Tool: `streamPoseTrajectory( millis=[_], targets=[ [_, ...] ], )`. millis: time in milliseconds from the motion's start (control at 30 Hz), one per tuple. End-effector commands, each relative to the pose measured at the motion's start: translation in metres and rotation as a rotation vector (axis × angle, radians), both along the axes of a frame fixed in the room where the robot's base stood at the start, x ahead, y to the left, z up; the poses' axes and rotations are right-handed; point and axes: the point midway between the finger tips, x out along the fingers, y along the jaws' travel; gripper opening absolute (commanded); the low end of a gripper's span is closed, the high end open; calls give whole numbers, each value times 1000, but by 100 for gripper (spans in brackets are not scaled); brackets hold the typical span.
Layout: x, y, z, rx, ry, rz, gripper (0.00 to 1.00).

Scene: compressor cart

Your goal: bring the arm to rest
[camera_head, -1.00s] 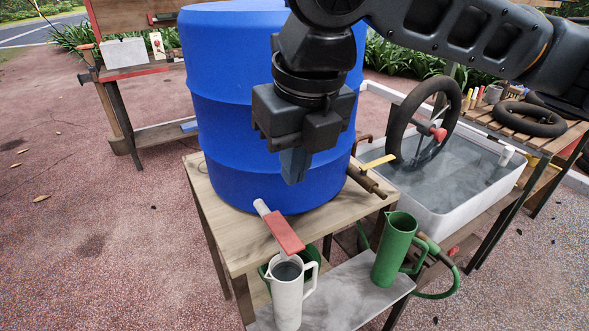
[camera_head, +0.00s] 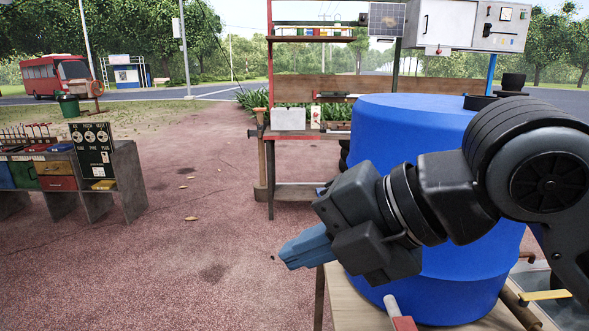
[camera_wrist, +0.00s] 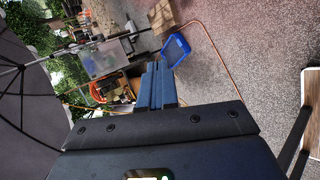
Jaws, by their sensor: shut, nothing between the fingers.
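My gripper (camera_head: 305,248) is in the head view, in front of the blue barrel and pointing left, over the open ground. Its blue-grey fingers are shut together with nothing between them. In the wrist view the shut fingers (camera_wrist: 157,86) point up the picture, toward a paved area with clutter beyond. The arm comes in from the right and covers part of the barrel.
The blue barrel (camera_head: 410,120) stands on a wooden table (camera_head: 352,310) close behind my gripper. A workbench (camera_head: 295,190) stands farther back, and a rack with coloured drawers (camera_head: 58,183) is at the left. A blue tray (camera_wrist: 176,50) lies on the paving.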

Motion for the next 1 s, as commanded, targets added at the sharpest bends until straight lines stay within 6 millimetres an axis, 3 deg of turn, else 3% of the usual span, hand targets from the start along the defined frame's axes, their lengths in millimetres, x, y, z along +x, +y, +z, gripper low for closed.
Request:
streamPoseTrajectory(
  millis=[33,200,500,767,1000],
  targets=[
    [-1,13,6,104,23,-27,0],
    [2,35,27,422,103,-144,0],
    [10,33,38,925,296,-381,0],
    [8,4,7,1279,470,-625,0],
    [-13,-32,-50,1525,595,-874,0]
  ],
)
